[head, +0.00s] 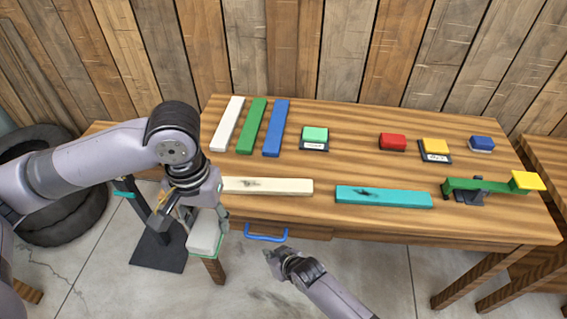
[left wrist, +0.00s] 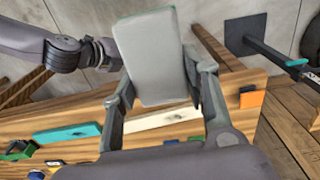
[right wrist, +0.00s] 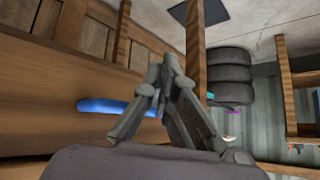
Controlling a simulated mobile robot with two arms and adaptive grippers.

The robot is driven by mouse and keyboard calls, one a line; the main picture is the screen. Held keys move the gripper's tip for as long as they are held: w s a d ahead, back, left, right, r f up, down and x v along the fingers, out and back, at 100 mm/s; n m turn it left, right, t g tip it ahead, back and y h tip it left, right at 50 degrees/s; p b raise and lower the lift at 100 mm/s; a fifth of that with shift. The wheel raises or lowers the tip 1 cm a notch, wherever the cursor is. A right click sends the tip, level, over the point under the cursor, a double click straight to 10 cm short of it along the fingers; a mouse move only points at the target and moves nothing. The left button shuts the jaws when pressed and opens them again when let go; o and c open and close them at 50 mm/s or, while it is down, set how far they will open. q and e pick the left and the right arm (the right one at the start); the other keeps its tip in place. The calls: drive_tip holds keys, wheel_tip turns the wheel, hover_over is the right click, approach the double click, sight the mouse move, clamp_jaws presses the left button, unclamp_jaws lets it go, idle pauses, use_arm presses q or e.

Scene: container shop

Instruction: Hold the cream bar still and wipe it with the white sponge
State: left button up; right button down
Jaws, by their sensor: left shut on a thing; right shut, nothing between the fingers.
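The cream bar (head: 285,186) lies flat near the table's front edge, with a dark smudge toward its left end. In the left wrist view the cream bar (left wrist: 165,119) is partly hidden behind the sponge and fingers. The white sponge (head: 203,240) has a green edge. My left gripper (head: 192,218) is shut on the sponge (left wrist: 150,60), in front of the table's edge at the left, apart from the bar. My right gripper (head: 272,256) is shut and empty, low in front of the table near the blue drawer handle (head: 266,238).
A teal bar (head: 390,197) with a dark smudge lies right of the cream bar. White (head: 227,123), green (head: 251,126) and blue (head: 276,128) bars lie behind. Several coloured blocks stand along the back. A green bar on a stand (head: 490,186) is at the right.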

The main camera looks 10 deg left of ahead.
drive_tip(key=w+a+r+n+y, duration=0.1)
drive_tip(key=a+r+n, duration=0.1)
drive_tip(key=a+r, duration=0.4)
drive_tip(key=a+r+n+y, duration=0.1)
drive_tip(key=a+r, duration=0.2)
drive_tip(key=r, duration=0.6)
drive_tip(key=w+d+h, duration=0.1)
drive_tip(key=w+d, duration=0.2)
drive_tip(key=w+d+r+m+h, duration=0.1)
drive_tip(key=w+d, duration=0.2)
drive_tip(key=w+d+r+m, duration=0.1)
drive_tip(key=w+d, duration=0.2)
drive_tip(key=shift+w+d+r+h, duration=0.15)
drive_tip(key=shift+r+h, duration=0.1)
drive_tip(key=shift+h, duration=0.15)
drive_tip(key=w+d+r, duration=0.1)
drive_tip(key=w+d, duration=0.1)
drive_tip(key=w+d+r+m+h, duration=0.1)
drive_tip(key=w+d+r, duration=0.1)
drive_tip(key=d, duration=0.1)
drive_tip(key=w+d+r+m+h, duration=0.1)
drive_tip(key=w+d, duration=0.1)
drive_tip(key=d, duration=0.1)
drive_tip(key=shift+d+r, duration=0.2)
drive_tip(key=shift+f, duration=1.85)
drive_tip(key=shift+w+r, duration=0.1)
drive_tip(key=shift+r, duration=0.1)
